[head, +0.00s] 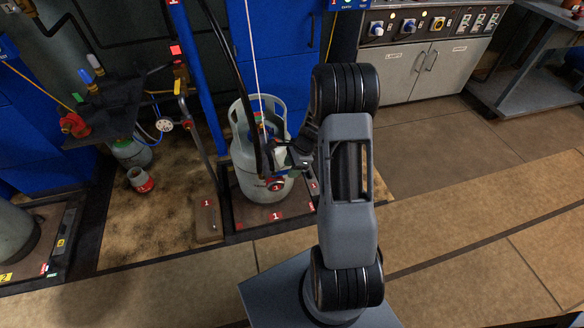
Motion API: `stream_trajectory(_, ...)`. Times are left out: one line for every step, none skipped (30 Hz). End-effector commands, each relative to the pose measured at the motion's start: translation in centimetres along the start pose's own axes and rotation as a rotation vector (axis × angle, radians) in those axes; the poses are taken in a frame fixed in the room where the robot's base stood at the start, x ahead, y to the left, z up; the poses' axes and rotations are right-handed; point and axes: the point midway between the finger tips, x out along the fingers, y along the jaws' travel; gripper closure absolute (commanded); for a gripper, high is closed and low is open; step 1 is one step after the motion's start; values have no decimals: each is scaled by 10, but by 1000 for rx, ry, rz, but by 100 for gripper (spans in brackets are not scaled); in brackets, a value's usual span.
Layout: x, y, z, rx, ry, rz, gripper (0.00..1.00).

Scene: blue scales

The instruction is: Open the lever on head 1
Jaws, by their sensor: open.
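A grey gas cylinder (245,174) with a collar around its top stands upright on the scale marked 1 (252,216), left of centre. The filling head (264,150) on it is a dark, narrow shape at the collar, with a black hose rising from it. My gripper (283,155) is open at the right side of the collar, close to the head. I cannot tell whether it touches the head. The lever itself is hard to make out among the dark parts; wrist and fingers hide some of that area.
Blue posts and panels (197,70) stand behind the scale. A gauge (164,124) and pipes are to its left. Another cylinder (12,232) stands on scale 2 at the far left. A control cabinet (412,74) is at the back right. The floor to the right is clear.

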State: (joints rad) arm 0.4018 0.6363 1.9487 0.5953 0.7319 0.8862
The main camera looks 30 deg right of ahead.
Motion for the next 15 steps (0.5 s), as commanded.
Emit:
stream_trajectory(0,0,0,0,0,0,55)
stream_trajectory(0,0,0,0,0,0,55)
stream_trajectory(0,0,0,0,0,0,55)
stream_trajectory(0,0,0,0,0,0,55)
stream_trajectory(0,0,0,0,0,0,55)
stream_trajectory(0,0,0,0,0,0,55)
stream_trajectory(0,0,0,0,0,0,57)
stream_trajectory(0,0,0,0,0,0,60)
stream_trajectory(0,0,0,0,0,0,64)
stream_trajectory(0,0,0,0,0,0,67)
stream_trajectory(0,0,0,0,0,0,70)
stream_trajectory(0,0,0,0,0,0,74)
stream_trajectory(0,0,0,0,0,0,76)
stream_trajectory(0,0,0,0,0,0,79)
stream_trajectory(0,0,0,0,0,0,83)
